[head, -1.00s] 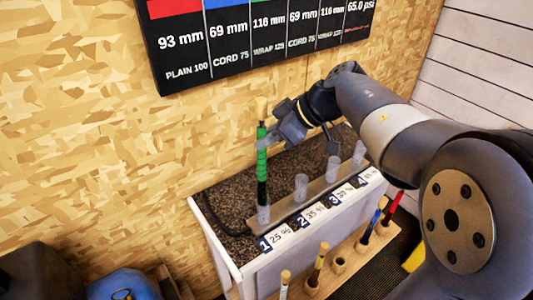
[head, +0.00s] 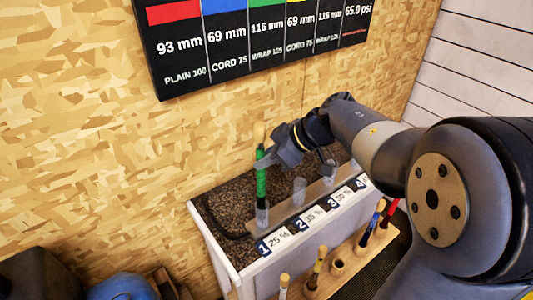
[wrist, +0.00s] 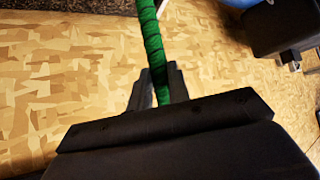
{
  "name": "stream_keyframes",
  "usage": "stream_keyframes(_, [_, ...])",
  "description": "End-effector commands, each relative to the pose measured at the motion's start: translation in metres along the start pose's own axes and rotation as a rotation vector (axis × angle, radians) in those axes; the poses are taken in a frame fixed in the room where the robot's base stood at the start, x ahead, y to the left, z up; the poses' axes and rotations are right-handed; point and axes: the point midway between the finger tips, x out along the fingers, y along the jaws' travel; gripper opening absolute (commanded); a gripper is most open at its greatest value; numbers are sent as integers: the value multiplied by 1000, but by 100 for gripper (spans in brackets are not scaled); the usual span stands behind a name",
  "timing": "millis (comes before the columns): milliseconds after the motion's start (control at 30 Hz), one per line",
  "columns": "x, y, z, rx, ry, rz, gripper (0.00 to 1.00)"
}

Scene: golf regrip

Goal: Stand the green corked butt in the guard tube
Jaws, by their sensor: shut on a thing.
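The green butt (head: 261,182) stands upright, its lower end inside the clear guard tube (head: 262,214) at the plate marked 1. Its green wrap now begins just above the tube's rim. My gripper (head: 267,160) is shut on the butt's upper part, above the tube. In the wrist view the green butt (wrist: 151,38) runs down between my two fingers (wrist: 160,88); the tube is not visible there.
More clear tubes (head: 299,190) stand along the speckled bench top (head: 232,200). A wooden rack (head: 350,255) in front holds several corked butts. The chipboard wall (head: 90,130) is close behind, with a black sign (head: 260,45) above.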

Motion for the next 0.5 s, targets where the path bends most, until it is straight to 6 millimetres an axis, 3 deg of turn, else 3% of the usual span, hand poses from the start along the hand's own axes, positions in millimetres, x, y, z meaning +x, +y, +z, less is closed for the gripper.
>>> stream_keyframes(300, [0,0,0,0,1,0,39])
stream_keyframes(500, [0,0,0,0,1,0,39])
